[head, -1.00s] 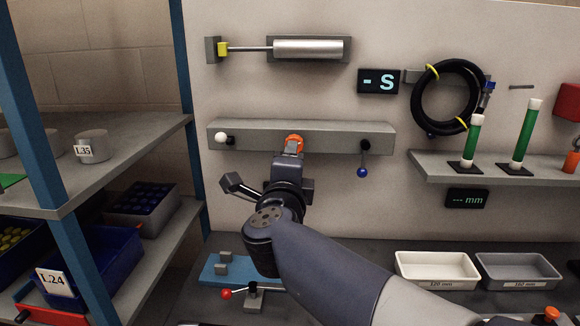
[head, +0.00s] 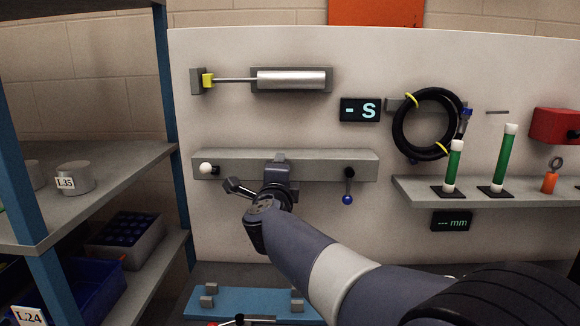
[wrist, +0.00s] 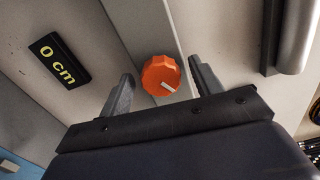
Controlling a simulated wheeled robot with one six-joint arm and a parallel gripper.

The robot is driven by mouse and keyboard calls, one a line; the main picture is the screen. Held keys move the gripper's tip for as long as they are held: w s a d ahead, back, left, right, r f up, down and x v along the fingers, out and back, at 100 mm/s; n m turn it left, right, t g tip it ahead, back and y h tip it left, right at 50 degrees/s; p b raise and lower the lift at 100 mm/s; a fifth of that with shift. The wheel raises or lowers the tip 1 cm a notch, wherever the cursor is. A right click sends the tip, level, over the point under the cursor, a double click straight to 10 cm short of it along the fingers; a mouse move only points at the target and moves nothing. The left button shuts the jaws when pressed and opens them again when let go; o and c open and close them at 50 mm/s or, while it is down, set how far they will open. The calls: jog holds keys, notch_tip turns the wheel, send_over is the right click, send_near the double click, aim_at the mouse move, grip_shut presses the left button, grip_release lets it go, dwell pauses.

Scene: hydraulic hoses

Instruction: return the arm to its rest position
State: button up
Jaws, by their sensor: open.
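My gripper (head: 279,160) is in front of the grey bar (head: 330,165) on the wall panel, with my arm reaching up to it from the lower right. In the wrist view my gripper (wrist: 160,70) has its two fingers spread apart, with nothing held between them. An orange knob (wrist: 161,76) with a white mark appears in the gap between the fingers. I cannot tell how far it lies beyond the fingertips. In the head view the knob is hidden behind my gripper.
A white-knobbed lever (head: 206,168) and a blue-ended lever (head: 348,190) flank my gripper on the bar. A cylinder (head: 290,79) is above. A shelf with green tubes (head: 504,157) and a coiled hose (head: 398,130) are right. A shelving rack (head: 90,180) stands left.

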jog(key=shift+s, duration=0.2)
jog(key=s, duration=1.1)
jog(key=w+n+p, duration=0.9)
jog(key=w+n, duration=0.2)
jog(key=n, duration=1.2)
jog(key=shift+w+p, duration=0.15)
jog(key=shift+p, duration=0.15)
